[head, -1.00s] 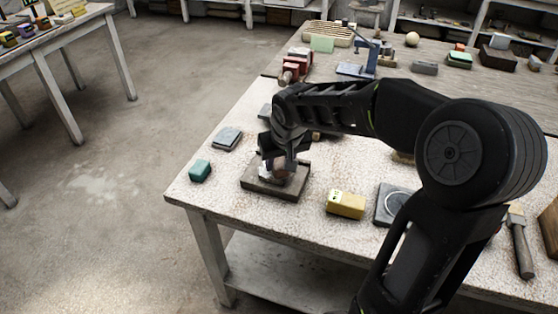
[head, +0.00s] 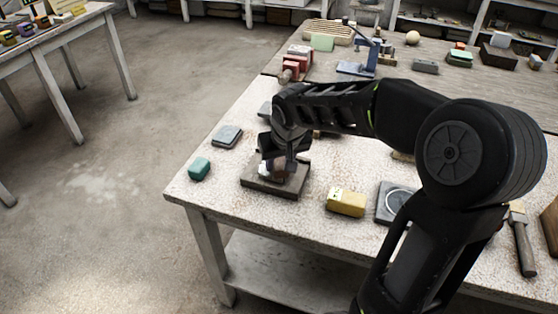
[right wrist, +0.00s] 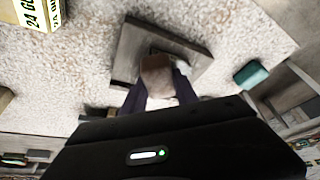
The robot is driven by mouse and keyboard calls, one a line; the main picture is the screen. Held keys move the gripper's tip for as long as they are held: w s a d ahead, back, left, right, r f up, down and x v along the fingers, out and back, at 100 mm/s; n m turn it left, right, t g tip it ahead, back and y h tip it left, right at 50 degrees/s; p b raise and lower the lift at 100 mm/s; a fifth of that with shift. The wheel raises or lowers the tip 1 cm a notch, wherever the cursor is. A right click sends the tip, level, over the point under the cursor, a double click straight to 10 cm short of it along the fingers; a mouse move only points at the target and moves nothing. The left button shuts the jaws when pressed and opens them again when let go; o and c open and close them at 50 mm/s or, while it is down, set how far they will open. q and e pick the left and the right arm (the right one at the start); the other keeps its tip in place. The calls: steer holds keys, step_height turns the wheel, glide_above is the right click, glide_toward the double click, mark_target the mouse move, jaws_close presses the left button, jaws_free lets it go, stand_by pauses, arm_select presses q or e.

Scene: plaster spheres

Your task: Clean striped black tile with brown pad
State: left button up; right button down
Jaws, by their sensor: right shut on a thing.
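My right gripper (head: 278,167) is shut on a brown pad (right wrist: 157,76) and points down over a dark tile (head: 256,185). In the right wrist view the pad sits between the two fingers, above the middle of the tile (right wrist: 131,50). The pad is at or very close to the tile's surface; I cannot tell whether it touches. The fingers and pad cover part of the tile, and no stripes can be made out on it. My left gripper is not in view.
A teal block (head: 199,168) and a grey tile (head: 227,137) lie left of the dark tile. A yellow box (head: 346,203) and a tile with a pale ring (head: 388,203) lie to its right. A blue stand (head: 372,58) and red vise-like object (head: 298,63) are farther back.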

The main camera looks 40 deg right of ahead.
steer(key=shift+f, duration=0.2)
steer(key=shift+r, duration=0.1)
steer(key=shift+s+a+r, duration=0.1)
steer(key=shift+s+a, duration=0.05)
steer(key=shift+s, duration=0.35)
steer(key=shift+s+a+b, duration=0.15)
steer(key=shift+s+b, duration=0.25)
steer(key=shift+b, duration=0.1)
steer(key=shift+w, duration=0.1)
steer(key=shift+w+d+f, duration=0.2)
steer(key=shift+w+d, duration=0.1)
steer(key=shift+w, duration=0.4)
